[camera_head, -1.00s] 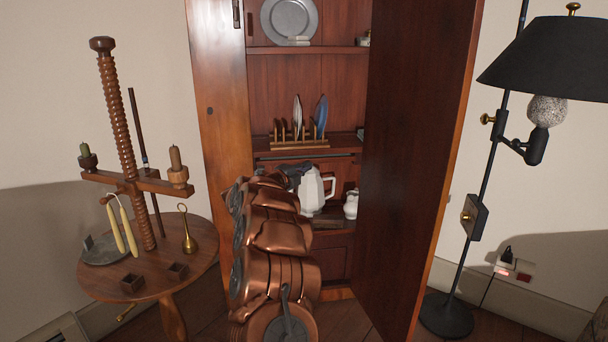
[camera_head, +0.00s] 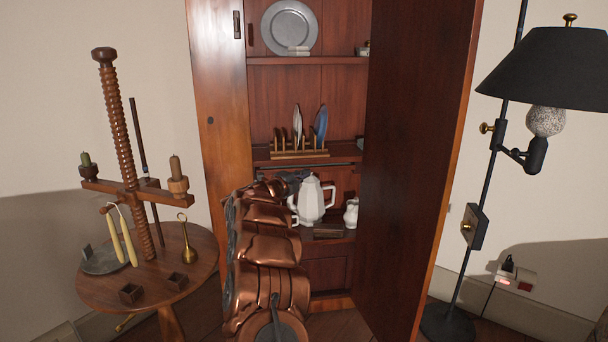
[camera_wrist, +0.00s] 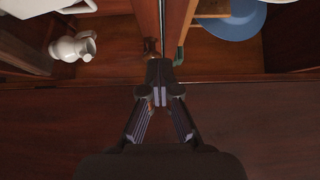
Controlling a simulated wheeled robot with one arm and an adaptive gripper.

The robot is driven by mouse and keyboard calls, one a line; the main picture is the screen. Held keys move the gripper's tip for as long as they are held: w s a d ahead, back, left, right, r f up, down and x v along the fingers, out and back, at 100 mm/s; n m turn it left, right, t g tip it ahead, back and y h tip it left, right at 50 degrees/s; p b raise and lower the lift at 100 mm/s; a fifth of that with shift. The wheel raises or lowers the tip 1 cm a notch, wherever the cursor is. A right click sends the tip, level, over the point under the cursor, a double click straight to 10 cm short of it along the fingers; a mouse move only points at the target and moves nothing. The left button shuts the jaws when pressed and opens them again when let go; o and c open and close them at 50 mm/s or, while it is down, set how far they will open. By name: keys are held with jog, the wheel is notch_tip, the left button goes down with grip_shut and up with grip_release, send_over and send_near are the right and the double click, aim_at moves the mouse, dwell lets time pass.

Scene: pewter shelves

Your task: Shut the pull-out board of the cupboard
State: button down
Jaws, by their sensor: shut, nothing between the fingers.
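The cupboard (camera_head: 222,110) stands open, with its dark door (camera_head: 415,150) swung out on the right. A thin board edge, which I take for the pull-out board (camera_head: 340,159), runs just under the shelf with the plate rack. How far it sticks out is hard to tell. In the wrist view, turned sideways, the board and shelf edges (camera_wrist: 147,18) run top to bottom, with a small brass knob (camera_wrist: 150,46) beside them. My gripper (camera_wrist: 162,92) is shut and empty, its tips close to these edges; contact is unclear. In the head view my arm mostly hides it.
A plate rack (camera_head: 299,153) stands on the shelf above. A white pot (camera_head: 312,200) and a small jug (camera_head: 351,213) stand below. The open door bounds the right side. A round table (camera_head: 195,280) is at left, a floor lamp (camera_head: 484,190) at right.

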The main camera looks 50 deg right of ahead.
jog(key=shift+w+d+r+p, duration=0.2)
jog(key=shift+w+d+p, duration=0.55)
jog(key=shift+p, duration=0.45)
jog(key=shift+d, duration=0.1)
jog(key=shift+s, duration=0.2)
jog(key=s+a, duration=0.2)
jog(key=a, duration=1.1)
jog(key=shift+s, duration=0.4)
jog(key=shift+f, duration=0.1)
